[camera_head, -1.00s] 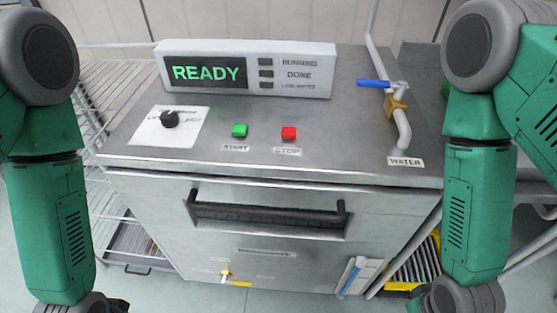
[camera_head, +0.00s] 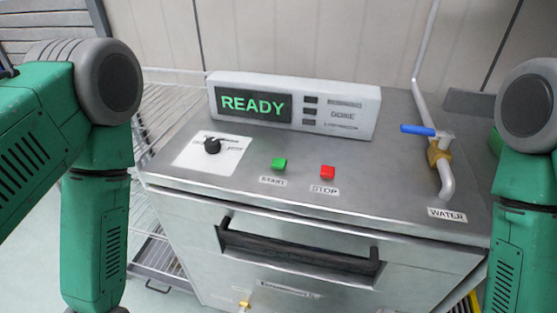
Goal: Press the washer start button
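The washer (camera_head: 400,195) stands in front of me with a steel top. The green start button (camera_head: 279,164) sits on the top, with a START label below it. The red stop button (camera_head: 327,172) is just to its right. The display panel (camera_head: 310,105) at the back reads READY in green. My two green arms hang down at the left and right sides of the view, away from the buttons. Both grippers are below the picture's edge and do not show.
A black knob (camera_head: 212,146) on a white plate is left of the buttons. A water pipe with a blue valve handle (camera_head: 418,130) rises at the right. A dark handle bar (camera_head: 297,252) crosses the washer's front. Wire shelving (camera_head: 165,110) stands at the left. The space above the buttons is clear.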

